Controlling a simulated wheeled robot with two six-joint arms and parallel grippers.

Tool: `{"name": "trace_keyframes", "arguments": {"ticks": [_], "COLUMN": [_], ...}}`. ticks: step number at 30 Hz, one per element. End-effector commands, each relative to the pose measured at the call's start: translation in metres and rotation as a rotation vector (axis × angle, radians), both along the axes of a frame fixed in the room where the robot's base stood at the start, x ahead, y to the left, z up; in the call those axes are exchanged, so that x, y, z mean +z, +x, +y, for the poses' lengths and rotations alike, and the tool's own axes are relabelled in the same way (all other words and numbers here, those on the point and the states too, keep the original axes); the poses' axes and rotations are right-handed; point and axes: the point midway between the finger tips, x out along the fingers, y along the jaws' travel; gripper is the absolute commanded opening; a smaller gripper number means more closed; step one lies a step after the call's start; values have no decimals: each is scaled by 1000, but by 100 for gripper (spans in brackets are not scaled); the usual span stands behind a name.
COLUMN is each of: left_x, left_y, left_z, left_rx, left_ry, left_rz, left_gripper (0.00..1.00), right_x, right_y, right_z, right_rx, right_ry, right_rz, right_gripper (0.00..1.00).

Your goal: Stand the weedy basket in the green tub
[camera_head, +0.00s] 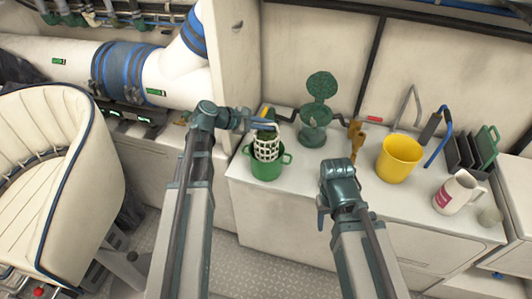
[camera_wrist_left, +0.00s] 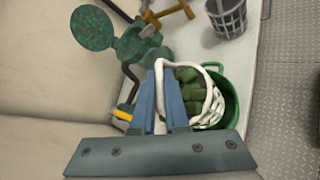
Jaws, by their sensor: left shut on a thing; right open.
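The weedy basket (camera_head: 267,149), a white lattice basket with dark green weed in it, is held upright at the mouth of the green tub (camera_head: 265,170). Its lower part overlaps the tub's opening; I cannot tell whether it touches the bottom. My left gripper (camera_head: 264,125) is shut on the basket's upper rim or handle. In the left wrist view my fingers (camera_wrist_left: 166,97) pinch the white loop of the basket (camera_wrist_left: 214,104), with the green tub (camera_wrist_left: 232,98) around and below it. My right gripper (camera_head: 333,190) is open and empty at the counter's front edge.
The green strainer (camera_head: 315,115) with its raised round lid stands behind the tub. A yellow bucket (camera_head: 398,160), white jug (camera_head: 457,192) and dark rack (camera_head: 465,150) stand to the right.

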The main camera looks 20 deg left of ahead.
Motion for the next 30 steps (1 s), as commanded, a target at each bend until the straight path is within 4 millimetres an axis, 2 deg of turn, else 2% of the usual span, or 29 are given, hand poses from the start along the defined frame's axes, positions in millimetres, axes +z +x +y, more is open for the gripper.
{"name": "trace_keyframes", "arguments": {"ticks": [1,6,15,25,30], "left_x": [-20,-45,-50,-87,-87], "left_y": [0,0,0,0,0], "left_z": [0,0,0,0,0], "left_rx": [0,0,0,0,0], "left_ry": [0,0,0,0,0], "left_rz": [0,0,0,0,0], "left_gripper": [0,0,0,0,0], "right_x": [-20,-45,-50,-87,-87], "right_y": [0,0,0,0,0], "right_z": [0,0,0,0,0], "right_rx": [0,1,1,1,1], "right_ry": [0,0,0,0,0], "right_rz": [0,0,0,0,0], "right_gripper": [50,50,50,50,50]}}
